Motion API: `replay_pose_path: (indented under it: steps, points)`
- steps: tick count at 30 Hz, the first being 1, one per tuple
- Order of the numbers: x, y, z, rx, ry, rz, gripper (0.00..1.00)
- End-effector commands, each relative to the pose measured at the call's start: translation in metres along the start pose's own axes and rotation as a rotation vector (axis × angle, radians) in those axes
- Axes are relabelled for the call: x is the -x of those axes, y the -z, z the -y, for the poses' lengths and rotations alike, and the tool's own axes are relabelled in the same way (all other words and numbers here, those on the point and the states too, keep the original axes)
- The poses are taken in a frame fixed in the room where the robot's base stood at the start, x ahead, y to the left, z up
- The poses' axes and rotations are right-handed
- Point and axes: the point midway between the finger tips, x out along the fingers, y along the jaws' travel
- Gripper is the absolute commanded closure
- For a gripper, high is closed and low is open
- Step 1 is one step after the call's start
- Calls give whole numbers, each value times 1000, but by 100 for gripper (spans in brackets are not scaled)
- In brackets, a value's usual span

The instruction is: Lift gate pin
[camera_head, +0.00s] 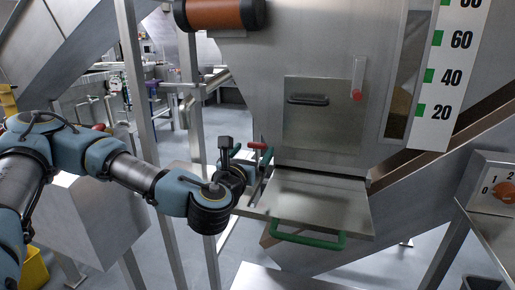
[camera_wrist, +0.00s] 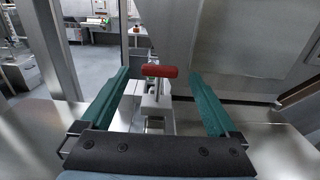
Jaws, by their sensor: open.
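The gate pin with a red T-shaped handle (camera_head: 257,146) stands upright beside the left edge of the steel gate plate (camera_head: 310,198). In the wrist view its red crossbar (camera_wrist: 160,71) lies across the middle, on a thin stem above a pale metal block (camera_wrist: 155,103). My gripper (camera_head: 253,157) is close to the pin in the head view. In the wrist view its two green fingers (camera_wrist: 160,76) are spread wide, one on each side of the pin. Nothing is held, and clear gaps show between the handle and both fingers.
The hopper's steel front wall (camera_head: 320,115) rises behind the plate. A green handle (camera_head: 308,236) sits on the plate's front edge. A red-tipped lever (camera_head: 357,80) hangs higher on the wall. A steel post (camera_head: 195,120) stands left of my gripper.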

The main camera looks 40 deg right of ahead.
Motion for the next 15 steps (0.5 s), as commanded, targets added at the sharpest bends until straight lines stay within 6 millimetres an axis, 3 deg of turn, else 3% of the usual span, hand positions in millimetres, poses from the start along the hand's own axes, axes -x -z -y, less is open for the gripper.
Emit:
replay_pose_path:
  steps: [6, 15]
  points:
    - [29, -2, 0, -1, 1, -3, 5]
    - [35, 0, 0, -1, -1, -1, 5]
